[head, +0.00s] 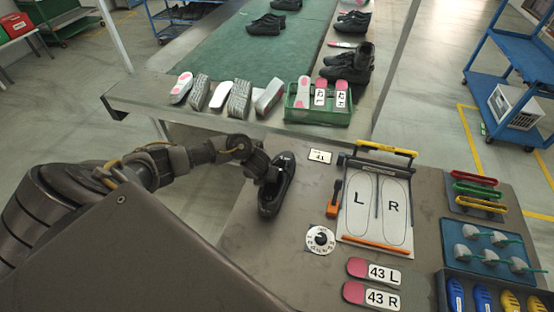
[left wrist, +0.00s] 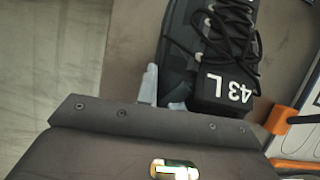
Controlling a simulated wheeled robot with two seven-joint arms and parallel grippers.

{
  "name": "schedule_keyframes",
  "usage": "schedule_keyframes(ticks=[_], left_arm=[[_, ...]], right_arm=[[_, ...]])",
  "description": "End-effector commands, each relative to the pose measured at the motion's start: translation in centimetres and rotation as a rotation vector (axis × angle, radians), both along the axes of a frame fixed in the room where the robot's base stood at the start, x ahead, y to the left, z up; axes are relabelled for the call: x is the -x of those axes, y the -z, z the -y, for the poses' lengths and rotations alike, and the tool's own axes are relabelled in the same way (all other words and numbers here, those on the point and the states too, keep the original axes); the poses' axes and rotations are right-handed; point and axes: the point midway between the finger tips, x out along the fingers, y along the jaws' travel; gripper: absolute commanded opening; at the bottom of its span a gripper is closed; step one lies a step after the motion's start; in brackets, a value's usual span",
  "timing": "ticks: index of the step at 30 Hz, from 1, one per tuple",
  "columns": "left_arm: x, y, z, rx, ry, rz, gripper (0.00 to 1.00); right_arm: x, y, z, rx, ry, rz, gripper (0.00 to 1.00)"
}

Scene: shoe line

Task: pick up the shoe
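A black lace-up shoe (head: 279,190) lies on the grey workbench, left of the L/R board. In the left wrist view the shoe (left wrist: 180,48) shows its laces and a dark tongue tab marked "43 L" (left wrist: 228,87). My left gripper (head: 268,174) is down at the shoe's left side. In the left wrist view its pale fingertips (left wrist: 162,92) are at the shoe's side edge, one outside the edge and the other partly hidden by the gripper housing. Whether they press on the shoe I cannot tell. My right gripper is not in view.
The L/R board (head: 376,208) and an orange-handled tool (head: 334,197) lie right of the shoe. A dial (head: 320,240) and insoles marked 43 L (head: 373,271) and 43 R (head: 371,297) lie nearer. A green crate (head: 318,117) stands on the bench behind.

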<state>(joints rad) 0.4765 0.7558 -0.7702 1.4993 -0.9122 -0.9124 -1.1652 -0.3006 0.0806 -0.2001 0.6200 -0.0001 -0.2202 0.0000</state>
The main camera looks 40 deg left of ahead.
Motion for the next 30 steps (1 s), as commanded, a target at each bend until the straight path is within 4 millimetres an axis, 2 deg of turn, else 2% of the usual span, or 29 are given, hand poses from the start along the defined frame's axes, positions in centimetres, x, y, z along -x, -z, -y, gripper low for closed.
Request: schedule_keyframes(ticks=[13, 19, 23, 26, 30], left_arm=[[-0.1, -0.2, 0.0, 0.001, -0.001, 0.002, 0.0], [-0.2, -1.4, 0.0, 0.002, -0.001, 0.004, 0.0], [-0.2, -3.6, 0.0, 0.001, 0.001, 0.006, 0.0], [1.2, -5.9, 1.3, 0.003, 0.006, 0.007, 0.0], [3.5, -10.0, 3.4, 0.001, 0.009, 0.007, 0.0]], right_arm=[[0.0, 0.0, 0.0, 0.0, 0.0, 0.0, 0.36], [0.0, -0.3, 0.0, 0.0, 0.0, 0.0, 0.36], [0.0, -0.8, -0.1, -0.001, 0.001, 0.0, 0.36], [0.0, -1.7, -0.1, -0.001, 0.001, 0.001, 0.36], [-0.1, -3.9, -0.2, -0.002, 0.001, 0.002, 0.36]])
